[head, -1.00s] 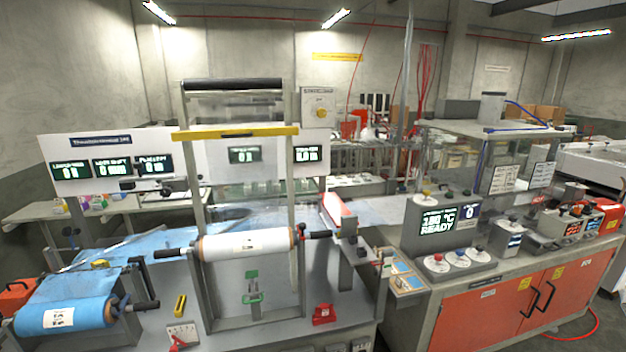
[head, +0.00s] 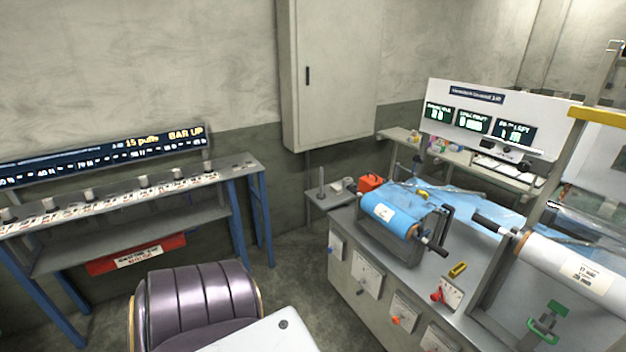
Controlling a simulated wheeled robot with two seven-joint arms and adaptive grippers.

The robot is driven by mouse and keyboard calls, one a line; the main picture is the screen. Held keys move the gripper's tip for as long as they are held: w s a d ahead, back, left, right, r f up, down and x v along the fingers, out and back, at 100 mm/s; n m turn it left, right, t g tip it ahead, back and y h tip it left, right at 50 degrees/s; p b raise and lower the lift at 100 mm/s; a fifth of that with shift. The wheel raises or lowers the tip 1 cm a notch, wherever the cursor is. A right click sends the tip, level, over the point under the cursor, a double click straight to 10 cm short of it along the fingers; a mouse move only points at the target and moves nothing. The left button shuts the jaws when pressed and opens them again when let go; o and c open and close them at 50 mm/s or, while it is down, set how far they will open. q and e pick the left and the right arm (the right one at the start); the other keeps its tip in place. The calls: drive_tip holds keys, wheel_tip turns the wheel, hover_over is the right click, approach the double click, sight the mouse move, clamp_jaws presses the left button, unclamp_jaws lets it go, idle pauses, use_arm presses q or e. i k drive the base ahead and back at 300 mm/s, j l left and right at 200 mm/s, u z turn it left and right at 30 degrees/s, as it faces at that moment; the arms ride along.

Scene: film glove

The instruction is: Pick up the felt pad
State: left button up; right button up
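I cannot make out a felt pad in the head view. Neither of my grippers shows in this view. A small shelf (head: 330,198) beside the machine holds a few small items, too small to tell apart. An orange-red box (head: 370,183) sits near it, behind the blue film roll (head: 396,212).
A machine bench (head: 375,265) with a white film roll (head: 570,262) stands at right. A blue-legged rack (head: 130,195) stands at left.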

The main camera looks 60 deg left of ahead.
sight(335, 189)
drive_tip(key=u, duration=1.75)
